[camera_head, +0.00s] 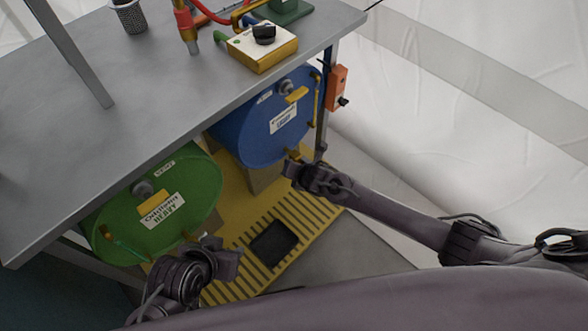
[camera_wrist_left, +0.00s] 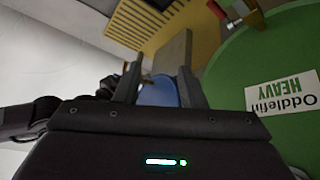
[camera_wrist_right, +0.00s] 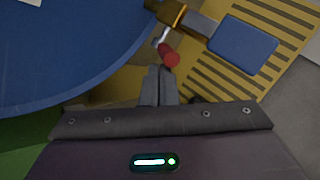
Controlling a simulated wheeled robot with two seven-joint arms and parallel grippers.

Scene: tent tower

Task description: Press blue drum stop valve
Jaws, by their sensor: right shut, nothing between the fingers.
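The blue drum (camera_head: 245,135) lies under the table's far end; its side fills the left of the right wrist view (camera_wrist_right: 60,50). Its stop valve shows in the right wrist view as a brass body (camera_wrist_right: 172,13) with a red-tipped lever (camera_wrist_right: 169,56). My right gripper (camera_wrist_right: 161,72) is shut and empty, its fingertips very close to the red tip; I cannot tell whether they touch. In the head view my right gripper (camera_head: 294,170) is at the drum's lower edge. My left gripper (camera_wrist_left: 160,78) is open and empty, near the green drum (camera_wrist_left: 285,60).
The green drum (camera_head: 185,187) lies left of the blue one and has its own red-handled valve (camera_wrist_left: 217,9). Both are by a yellow slatted base (camera_head: 300,215). The grey table (camera_head: 150,85) overhangs them. An orange box (camera_head: 337,86) hangs on the table's right side.

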